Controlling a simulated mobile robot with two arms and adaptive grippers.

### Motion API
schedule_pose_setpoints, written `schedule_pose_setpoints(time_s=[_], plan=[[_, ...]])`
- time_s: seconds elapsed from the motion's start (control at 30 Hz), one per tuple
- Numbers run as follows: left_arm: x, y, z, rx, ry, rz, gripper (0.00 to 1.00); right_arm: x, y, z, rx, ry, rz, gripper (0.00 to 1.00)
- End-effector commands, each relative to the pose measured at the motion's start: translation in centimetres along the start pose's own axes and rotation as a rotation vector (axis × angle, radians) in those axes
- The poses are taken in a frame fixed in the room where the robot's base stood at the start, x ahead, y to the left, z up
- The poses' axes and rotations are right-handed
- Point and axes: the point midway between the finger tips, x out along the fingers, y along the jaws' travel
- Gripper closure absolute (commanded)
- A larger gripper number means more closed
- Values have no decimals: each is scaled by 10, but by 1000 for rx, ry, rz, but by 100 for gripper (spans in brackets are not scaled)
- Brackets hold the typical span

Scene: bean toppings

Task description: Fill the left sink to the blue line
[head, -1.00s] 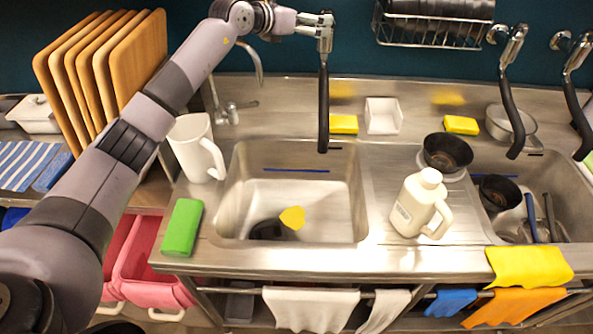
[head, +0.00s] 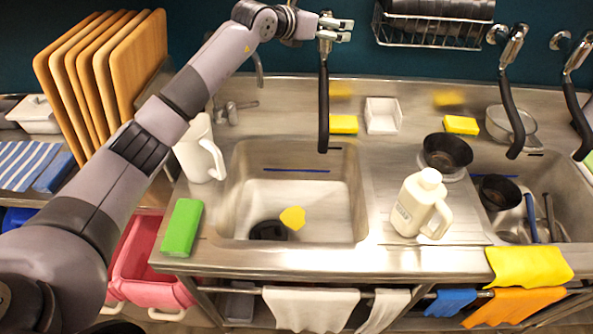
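The left sink (head: 250,165) is a steel basin with a blue line (head: 296,170) across its back wall. A dark round piece (head: 268,230) and a yellow piece (head: 292,217) are in the basin; I cannot tell whether there is water. A tap (head: 258,70) behind the sink is partly hidden by my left arm. My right gripper is out of view.
A white jug (head: 200,150) stands left of the sink and a green sponge (head: 182,228) at its front left. A white bottle (head: 420,203) stands on the drainboard right of it. Wooden boards (head: 130,65) stand at the back left. The right sink (head: 575,205) holds dark items.

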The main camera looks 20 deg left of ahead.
Motion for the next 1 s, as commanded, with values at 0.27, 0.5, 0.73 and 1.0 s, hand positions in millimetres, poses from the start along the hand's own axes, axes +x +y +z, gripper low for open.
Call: schedule_pose_setpoints(time_s=[0.27, 0.5, 0.73, 1.0], plan=[[0, -1, 0, 0, 0, -1, 7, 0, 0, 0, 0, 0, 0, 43], [4, -13, 1, 1, -1, -3, 7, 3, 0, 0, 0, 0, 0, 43], [10, -29, 2, 0, -1, -4, 7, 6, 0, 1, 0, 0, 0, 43], [16, -45, 3, 1, -1, -3, 7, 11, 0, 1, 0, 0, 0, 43]])
